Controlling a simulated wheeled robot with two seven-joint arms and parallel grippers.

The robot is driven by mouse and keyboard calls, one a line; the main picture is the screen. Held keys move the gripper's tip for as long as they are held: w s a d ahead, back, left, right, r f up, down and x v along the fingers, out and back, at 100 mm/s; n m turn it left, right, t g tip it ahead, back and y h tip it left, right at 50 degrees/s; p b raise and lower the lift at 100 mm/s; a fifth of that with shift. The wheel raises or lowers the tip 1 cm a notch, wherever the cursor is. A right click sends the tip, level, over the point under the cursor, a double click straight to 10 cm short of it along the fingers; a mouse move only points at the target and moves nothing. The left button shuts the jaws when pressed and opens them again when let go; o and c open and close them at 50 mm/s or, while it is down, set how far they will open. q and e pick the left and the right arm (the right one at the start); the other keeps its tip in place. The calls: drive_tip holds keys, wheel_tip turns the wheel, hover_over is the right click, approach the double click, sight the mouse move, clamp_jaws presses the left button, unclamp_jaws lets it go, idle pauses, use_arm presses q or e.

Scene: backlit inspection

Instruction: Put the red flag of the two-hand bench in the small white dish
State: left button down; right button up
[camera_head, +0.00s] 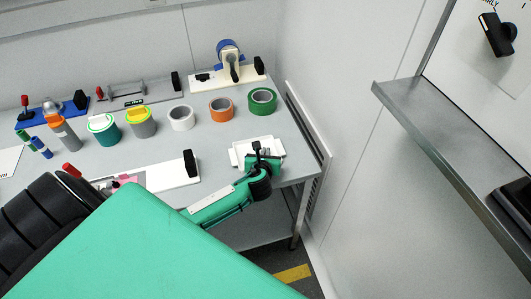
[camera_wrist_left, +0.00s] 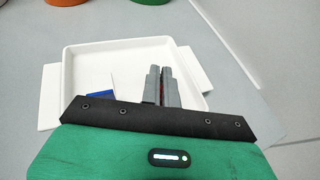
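The small white dish (camera_head: 240,152) stands at the right front of the bench and fills the middle of the left wrist view (camera_wrist_left: 75,65). My left gripper (camera_head: 258,150) is over the dish, fingers pointing into it. In the left wrist view its two grey fingers (camera_wrist_left: 160,84) are close together, with a thin sliver of red, the red flag (camera_wrist_left: 162,88), between them. Most of the flag is hidden by the fingers. I cannot tell whether it touches the dish floor. A small blue piece (camera_wrist_left: 99,94) shows in the dish, left of the fingers. My right gripper is not in view.
A white fixture (camera_head: 165,175) with a black block lies left of the dish. Tape rolls, including a green one (camera_head: 262,101) and an orange one (camera_head: 221,109), stand behind it. The bench's right edge and wall are close to the dish.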

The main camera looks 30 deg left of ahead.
use_arm(q)
drive_tip(key=shift+f, duration=0.15)
drive_tip(key=c, duration=1.7)
unclamp_jaws()
drive_tip(key=shift+r, duration=0.2)
drive_tip(key=v, duration=1.2)
drive_tip(key=shift+b, duration=0.4)
